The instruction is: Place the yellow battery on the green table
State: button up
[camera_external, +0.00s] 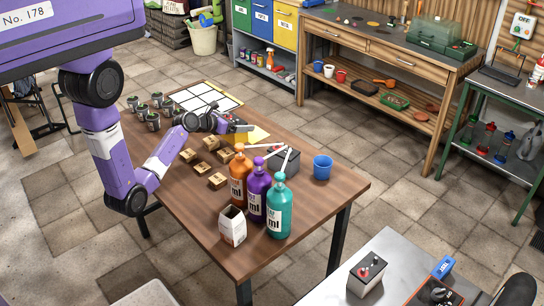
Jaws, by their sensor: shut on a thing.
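My gripper (242,127) is low over the far part of the brown wooden table (320,190). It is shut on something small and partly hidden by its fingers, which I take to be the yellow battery.
Orange, purple and teal bottles (258,195), an open carton (232,226), a dark box (284,160) and a blue cup (322,167) crowd the wooden table's front. Small wooden blocks (206,143) lie left of my gripper. A wooden workbench (395,50) stands behind. Floor between tables is clear.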

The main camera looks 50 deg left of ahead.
jog(key=shift+w+f+b, duration=0.1)
jog(key=shift+f+b, duration=0.25)
jog(key=shift+f, duration=1.8)
jog(key=shift+f, duration=0.15)
jog(key=o, duration=1.7)
jog(key=shift+f, duration=0.2)
jog(key=shift+r, duration=0.1)
jog(key=shift+s+r, duration=0.1)
jog(key=shift+s, duration=0.1)
jog(key=v, duration=1.1)
jog(key=shift+s+r, duration=0.15)
jog(key=shift+s, duration=0.25)
